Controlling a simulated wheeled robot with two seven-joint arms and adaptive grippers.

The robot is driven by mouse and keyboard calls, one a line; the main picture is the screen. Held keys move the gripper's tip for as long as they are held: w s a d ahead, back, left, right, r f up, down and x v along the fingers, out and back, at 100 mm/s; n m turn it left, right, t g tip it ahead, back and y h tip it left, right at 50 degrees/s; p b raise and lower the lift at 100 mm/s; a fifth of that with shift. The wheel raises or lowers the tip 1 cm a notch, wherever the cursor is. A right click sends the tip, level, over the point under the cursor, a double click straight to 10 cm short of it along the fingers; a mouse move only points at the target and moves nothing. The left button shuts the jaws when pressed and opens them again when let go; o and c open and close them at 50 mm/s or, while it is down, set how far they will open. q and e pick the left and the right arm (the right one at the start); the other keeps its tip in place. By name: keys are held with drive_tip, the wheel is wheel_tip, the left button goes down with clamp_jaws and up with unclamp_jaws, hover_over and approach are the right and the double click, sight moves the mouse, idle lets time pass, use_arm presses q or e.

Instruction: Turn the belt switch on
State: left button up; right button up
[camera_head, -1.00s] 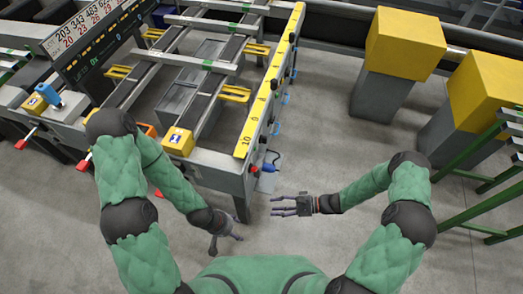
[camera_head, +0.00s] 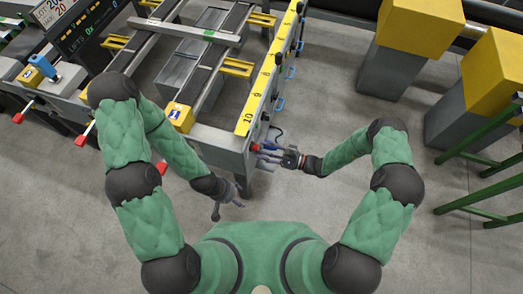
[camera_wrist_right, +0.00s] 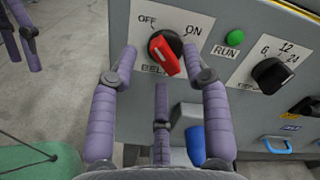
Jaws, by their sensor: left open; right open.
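The belt switch (camera_wrist_right: 164,55) is a black round knob with a red handle, on a grey panel between the OFF and ON labels. Its red bar slants from upper left, on the OFF side, to lower right. In the head view the red switch (camera_head: 255,147) shows at the table's corner. My right gripper (camera_wrist_right: 160,62) is open, with purple fingers on both sides of the knob and one below it. I cannot tell if they touch it. In the head view my right gripper (camera_head: 264,153) is at the panel. My left gripper (camera_head: 228,203) is open, lower and left of it.
A green RUN button (camera_wrist_right: 235,38) and a black numbered dial (camera_wrist_right: 272,74) sit right of the switch. Blue handles are lower on the panel. The runout table (camera_head: 222,140) stands ahead. Yellow-topped grey blocks (camera_head: 388,75) and green rails (camera_head: 480,155) stand at right, with open floor between.

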drive_tip(key=shift+w+a, duration=0.2)
drive_tip(key=shift+a, duration=0.5)
clamp_jaws()
